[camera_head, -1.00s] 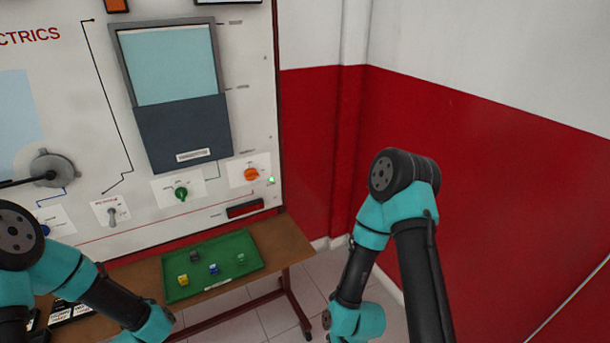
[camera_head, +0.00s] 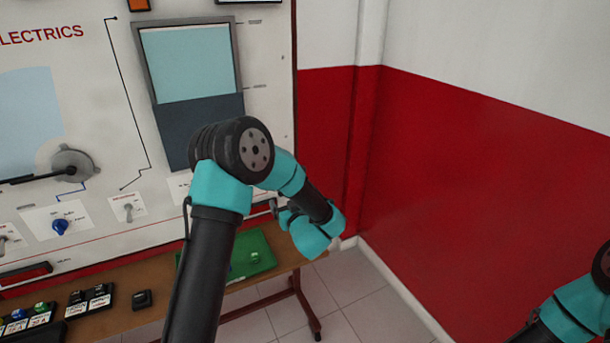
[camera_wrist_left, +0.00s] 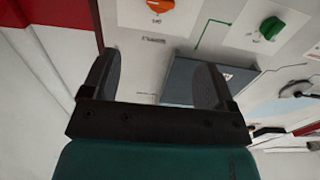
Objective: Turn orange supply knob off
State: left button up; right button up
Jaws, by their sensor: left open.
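The orange supply knob (camera_wrist_left: 155,17) shows at the top of the left wrist view, on a white label plate on the panel. My left gripper (camera_wrist_left: 155,80) is open, its two dark fingers spread wide with nothing between them. The knob lies beyond the fingers, near the upper edge of the picture, and is not touched. In the head view my left arm crosses the middle, and the orange knob is hidden behind it. The left fingers are mostly hidden there too. Part of my right arm shows at the lower right edge of the head view; its gripper is out of view.
A green knob (camera_wrist_left: 269,28) is beside the orange one. A blue-grey block (camera_wrist_left: 190,75) stands out from the panel. In the head view there are a blue knob (camera_head: 61,226), a toggle switch (camera_head: 128,211) and a green tray (camera_head: 262,243) on the bench below. Red wall lies right.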

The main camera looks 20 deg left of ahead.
pick_arm(q)
jog(key=shift+r, duration=0.1)
dwell(0.3)
jog(key=x, duration=1.7)
jog(key=shift+w+a, duration=0.1)
jog(key=shift+w, duration=0.1)
jog(key=shift+c, duration=0.2)
jog(key=c, duration=0.9)
